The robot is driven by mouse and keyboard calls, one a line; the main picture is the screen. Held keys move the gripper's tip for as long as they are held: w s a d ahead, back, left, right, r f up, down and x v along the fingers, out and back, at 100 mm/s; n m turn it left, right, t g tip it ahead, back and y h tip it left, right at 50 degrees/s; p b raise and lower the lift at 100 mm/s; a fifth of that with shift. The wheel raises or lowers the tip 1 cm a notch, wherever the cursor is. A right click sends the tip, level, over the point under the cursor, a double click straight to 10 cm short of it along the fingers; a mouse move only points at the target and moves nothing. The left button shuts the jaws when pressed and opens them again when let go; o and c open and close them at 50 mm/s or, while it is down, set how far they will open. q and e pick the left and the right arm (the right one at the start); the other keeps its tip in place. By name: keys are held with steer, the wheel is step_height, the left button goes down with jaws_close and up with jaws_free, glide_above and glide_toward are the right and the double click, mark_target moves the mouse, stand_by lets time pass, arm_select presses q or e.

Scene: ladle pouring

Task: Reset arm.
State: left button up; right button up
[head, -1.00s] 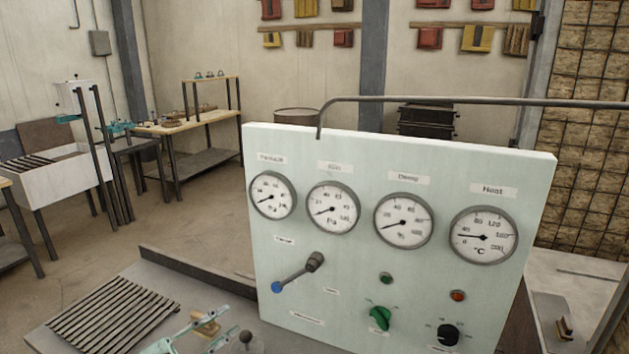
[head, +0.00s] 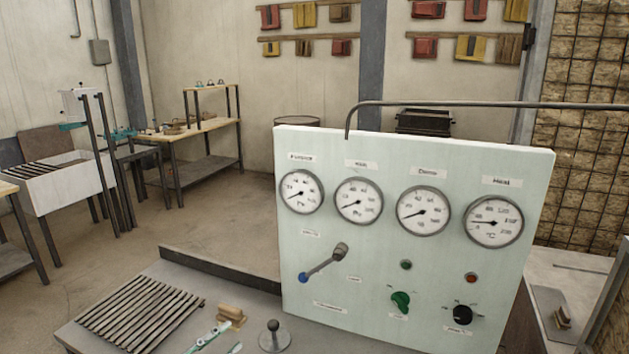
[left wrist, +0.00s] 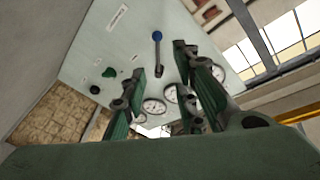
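My left gripper (head: 226,340) shows only as pale teal fingertips at the bottom edge of the head view, over the grey table. In the left wrist view my left gripper (left wrist: 160,75) has its two green fingers apart with nothing between them. The pale green control panel (head: 420,190) stands in front of me. Its lever (head: 325,262) slants down left to a blue knob; the lever also shows beyond the fingers in the left wrist view (left wrist: 157,50). The gripper is apart from the lever. My right gripper is in neither view.
The panel carries several gauges, a green knob (head: 400,302) and a black knob (head: 462,314). A pipe (head: 480,103) runs above the panel.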

arm_select(q)
steer(key=s+f+n+g+y, duration=0.3)
steer(key=s+f+n+y, duration=0.7)
steer(key=s+f, duration=0.1)
steer(key=s+a+f+n+g+y, duration=0.15)
steer(key=s+g, duration=0.25)
steer(key=s, duration=0.7)
steer(key=s+f+n+g, duration=0.25)
steer(key=s+g, duration=0.25)
steer(key=s, duration=0.6)
step_height(320, 180, down, 25)
steer(key=s+a+f+m+g, duration=0.1)
steer(key=s+a+f+g, duration=0.1)
steer(key=s+f, duration=1.5)
steer(key=shift+s+a+f, duration=0.3)
steer(key=shift+s+a, duration=0.35)
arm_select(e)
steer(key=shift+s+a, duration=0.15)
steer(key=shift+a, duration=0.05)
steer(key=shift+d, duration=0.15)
